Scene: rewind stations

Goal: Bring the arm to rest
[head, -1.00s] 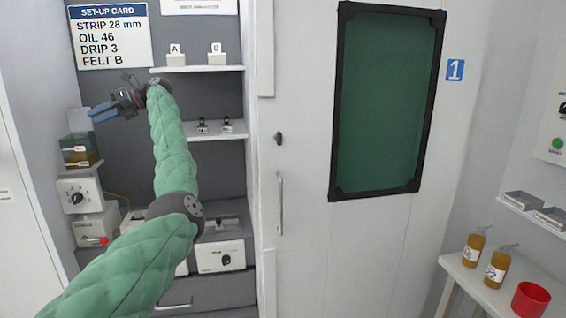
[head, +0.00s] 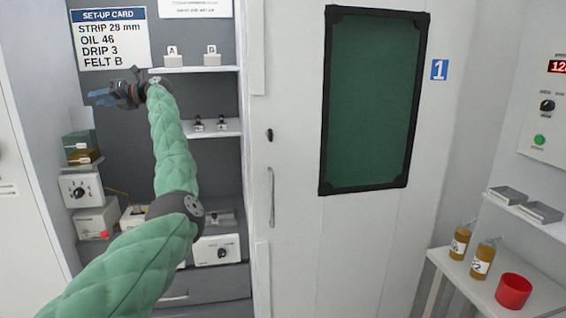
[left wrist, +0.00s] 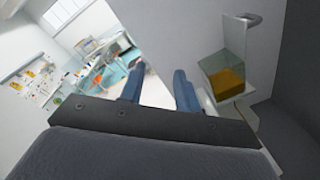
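My left arm, in a green quilted sleeve, reaches up across the left of the head view. My left gripper (head: 102,97) is held in the air in front of the dark alcove, below the set-up card (head: 110,40). In the left wrist view its two blue fingers (left wrist: 160,88) stand apart with nothing between them, so it is open and empty. My right gripper does not show in either view.
Shelves (head: 197,69) with small A and B blocks are right of the arm. An oil container (head: 83,150) and dial box (head: 80,188) stand below the gripper. A closed door with a green window (head: 372,100) fills the middle. A red cup (head: 513,291) and bottles stand right.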

